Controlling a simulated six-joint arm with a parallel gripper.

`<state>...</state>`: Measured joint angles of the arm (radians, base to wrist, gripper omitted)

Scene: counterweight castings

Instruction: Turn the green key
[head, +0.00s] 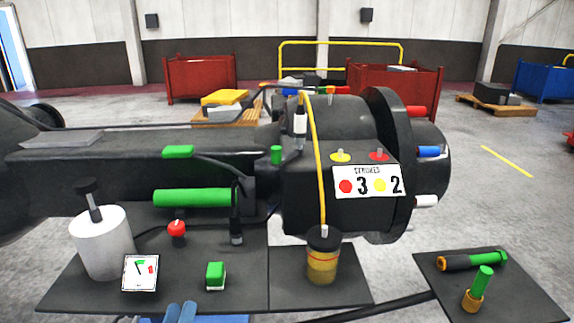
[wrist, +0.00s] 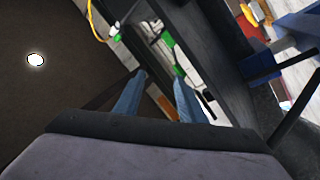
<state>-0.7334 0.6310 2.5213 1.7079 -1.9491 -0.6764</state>
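I cannot tell for sure which green part is the key. A small upright green piece (head: 276,155) stands on the dark machine, left of a yellow knob (head: 340,156) and a red knob (head: 379,155). A flat green block (head: 178,152) and a long green cylinder (head: 195,198) lie further left. A green button block (head: 215,275) sits on the front plate. My gripper (head: 180,312) shows as blue fingertips at the bottom edge, in front of the plate. In the wrist view my gripper (wrist: 160,80) has its fingers apart with nothing held; small green parts show beyond.
A sign (head: 367,182) reads STROKES, red 3 and yellow 2. A white cylinder (head: 101,243), a dial (head: 140,272), a red knob (head: 177,229) and an amber jar (head: 323,262) crowd the front plates. A right-hand plate (head: 525,296) holds green-ended bolts.

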